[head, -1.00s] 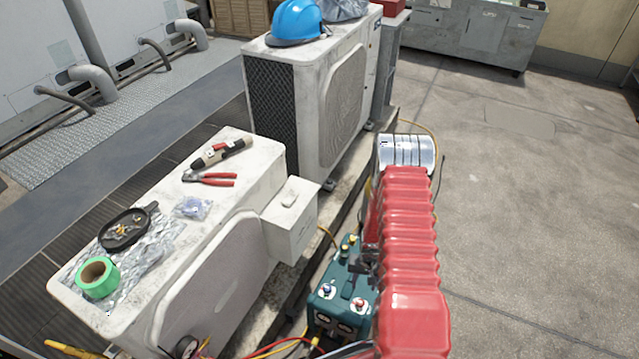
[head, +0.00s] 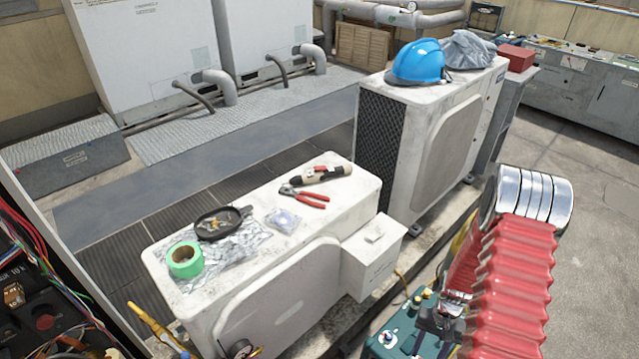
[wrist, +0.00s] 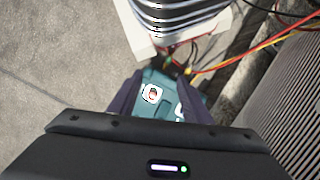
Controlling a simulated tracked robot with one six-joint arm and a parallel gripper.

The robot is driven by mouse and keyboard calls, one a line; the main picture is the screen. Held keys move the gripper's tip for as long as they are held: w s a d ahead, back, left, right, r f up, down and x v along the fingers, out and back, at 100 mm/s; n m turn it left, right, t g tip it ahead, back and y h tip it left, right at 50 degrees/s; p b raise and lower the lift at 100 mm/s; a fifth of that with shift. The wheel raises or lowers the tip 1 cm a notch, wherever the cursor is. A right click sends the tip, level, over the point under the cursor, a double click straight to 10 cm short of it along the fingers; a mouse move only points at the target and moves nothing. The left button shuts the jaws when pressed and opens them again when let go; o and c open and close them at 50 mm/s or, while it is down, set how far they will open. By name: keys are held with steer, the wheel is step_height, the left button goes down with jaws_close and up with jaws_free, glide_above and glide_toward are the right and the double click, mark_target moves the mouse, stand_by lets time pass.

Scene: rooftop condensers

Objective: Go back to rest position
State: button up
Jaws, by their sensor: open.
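My gripper (wrist: 158,90) shows in the wrist view as two dark fingers spread apart. They point down toward a teal machine (wrist: 160,102), which shows between them with a white-and-red knob. No object is visibly held. In the head view my red-sleeved arm fills the lower right and reaches down beside the same teal machine (head: 405,325). The fingertips cannot be made out clearly there. The gap between the fingers and the machine cannot be judged.
A low white condenser (head: 290,285) bears green tape (head: 185,260), a black tray (head: 222,223), red pliers (head: 305,197) and a cordless tool (head: 320,175). A taller condenser (head: 430,150) behind holds a blue helmet (head: 418,62). Yellow and red hoses (wrist: 245,55) run beside the machine. Open floor lies right.

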steer(key=a+r+n+t, duration=0.1)
steer(key=a+r, duration=0.2)
steer(key=r, duration=0.9)
steer(key=a+r+n, duration=0.1)
steer(key=a+r, duration=0.2)
steer(key=r, duration=0.9)
steer(key=s+a+r+n+t, duration=0.1)
steer(key=s+a+r+t, duration=0.2)
steer(key=r, duration=0.9)
steer(key=s+a+r+n+t+h, duration=0.1)
steer(key=s+a+r+t, duration=0.3)
steer(key=a+r, duration=0.4)
steer(key=shift+s+r+n, duration=0.6)
steer(key=shift+r+n, duration=0.2)
steer(key=shift+r, duration=2)
